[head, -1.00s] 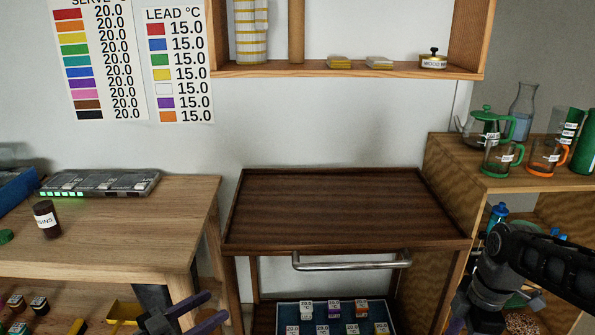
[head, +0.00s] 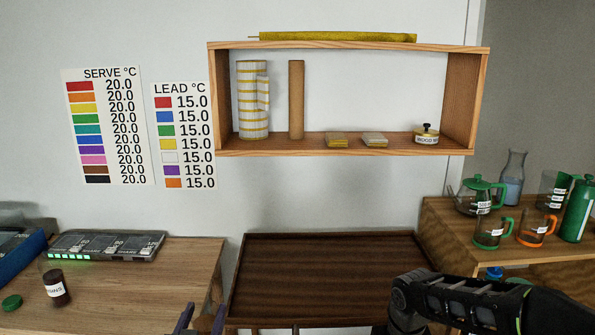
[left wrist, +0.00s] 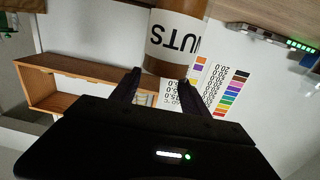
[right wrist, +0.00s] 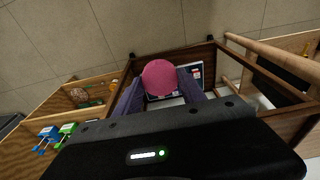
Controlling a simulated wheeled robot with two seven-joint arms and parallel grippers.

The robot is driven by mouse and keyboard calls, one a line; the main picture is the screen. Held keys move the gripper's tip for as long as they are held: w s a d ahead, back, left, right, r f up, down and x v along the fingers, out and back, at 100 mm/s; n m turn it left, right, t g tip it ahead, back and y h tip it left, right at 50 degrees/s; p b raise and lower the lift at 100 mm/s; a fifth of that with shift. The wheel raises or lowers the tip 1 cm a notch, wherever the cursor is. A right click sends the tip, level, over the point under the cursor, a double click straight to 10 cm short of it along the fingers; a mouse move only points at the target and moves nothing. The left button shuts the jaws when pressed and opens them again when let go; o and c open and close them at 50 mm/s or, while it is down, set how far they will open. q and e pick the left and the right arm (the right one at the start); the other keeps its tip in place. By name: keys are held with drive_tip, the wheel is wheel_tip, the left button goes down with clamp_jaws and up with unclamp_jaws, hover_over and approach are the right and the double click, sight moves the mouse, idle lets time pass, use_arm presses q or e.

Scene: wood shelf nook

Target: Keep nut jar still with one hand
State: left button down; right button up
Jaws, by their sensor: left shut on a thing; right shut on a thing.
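The nut jar (left wrist: 176,38) is brown with a white label reading "UTS", upside down in the left wrist view. My left gripper (left wrist: 160,80) is shut on it, the jar between and beyond its fingertips. In the head view my right arm's tip is cut off by the bottom edge.
A dark wooden cart (head: 330,275) stands in the middle, its visible top clear. A raisin jar (head: 56,288) and a green lid (head: 12,302) are on the left table (head: 150,290). Green and orange glassware stands on the right cabinet (head: 435,225). A wall shelf (head: 330,152) hangs above.

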drive_tip(key=shift+a, duration=0.1)
use_arm(q)
drive_tip(key=shift+s, duration=0.1)
idle(0.4)
drive_tip(key=s+d+f+m+g+h, duration=0.2)
drive_tip(key=s+d+f+m+h, duration=0.2)
drive_tip(key=d+f, duration=0.3)
drive_tip(key=s+d+f+m+g+h, duration=0.2)
drive_tip(key=s+d+f+m+h, duration=0.1)
drive_tip(key=d+f+h, duration=0.4)
drive_tip(key=shift+s+d+m, duration=0.4)
drive_tip(key=shift+s+d, duration=0.1)
drive_tip(key=shift+d, duration=0.15)
use_arm(e)
drive_tip(key=s+a+r+n, duration=0.1)
drive_tip(key=a+r, duration=0.2)
drive_tip(key=a, duration=0.5)
drive_tip(key=a+r+n, duration=0.2)
drive_tip(key=a+r, duration=0.2)
drive_tip(key=a, duration=0.4)
drive_tip(key=s+a+r+n, duration=0.1)
drive_tip(key=a+r+n, duration=0.1)
drive_tip(key=a, duration=0.6)
drive_tip(key=shift+s+r+y, duration=0.3)
drive_tip(key=shift+s+r, duration=0.05)
drive_tip(key=shift+r, duration=0.45)
